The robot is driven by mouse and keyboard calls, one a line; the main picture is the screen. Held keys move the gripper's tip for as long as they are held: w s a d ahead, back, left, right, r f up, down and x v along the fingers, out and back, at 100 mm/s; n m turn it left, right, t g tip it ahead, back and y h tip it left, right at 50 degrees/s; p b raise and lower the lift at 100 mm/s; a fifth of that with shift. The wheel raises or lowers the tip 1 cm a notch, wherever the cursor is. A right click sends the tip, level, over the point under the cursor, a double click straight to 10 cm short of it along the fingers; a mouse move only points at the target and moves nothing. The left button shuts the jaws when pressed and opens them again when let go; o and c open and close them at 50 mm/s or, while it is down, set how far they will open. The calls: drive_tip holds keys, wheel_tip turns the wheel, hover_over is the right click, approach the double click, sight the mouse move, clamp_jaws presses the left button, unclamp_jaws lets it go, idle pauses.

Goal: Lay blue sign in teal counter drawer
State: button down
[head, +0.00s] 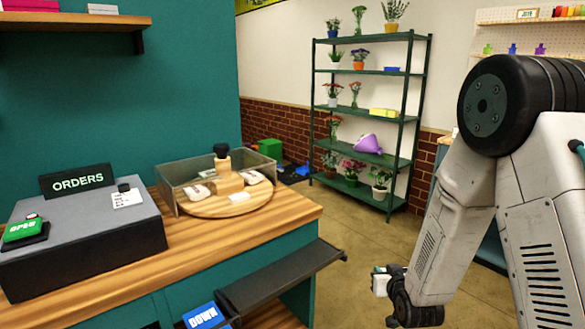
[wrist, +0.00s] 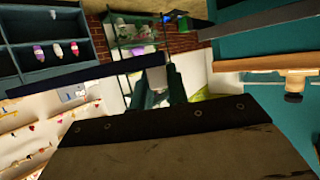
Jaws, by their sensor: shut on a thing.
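A blue sign with white letters (head: 203,317) shows at the bottom edge of the head view, partly cut off, by the front of the teal counter (head: 180,304). A dark panel (head: 280,280) juts out from the counter just right of the sign; it may be part of a drawer, but I cannot tell. My gripper (head: 383,281) is in front of the counter, over the floor to the right of the panel and apart from the sign. It is shut on a small whitish thing (head: 379,285), which also shows between the fingers in the wrist view (wrist: 157,77).
On the counter's wooden top (head: 275,222) are a grey box (head: 85,235), an ORDERS sign (head: 78,180), a green sign (head: 22,229) and a clear-walled tray (head: 172,192) with a round wooden board. A plant shelf (head: 372,72) stands behind. Floor between is clear.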

drive_tip(key=shift+d+r, duration=0.1)
drive_tip(key=shift+d, duration=0.4)
drive_tip(key=s+f, duration=0.5)
drive_tip(key=f, duration=0.2)
drive_tip(key=shift+s+f, duration=0.15)
drive_tip(key=shift+s, duration=0.05)
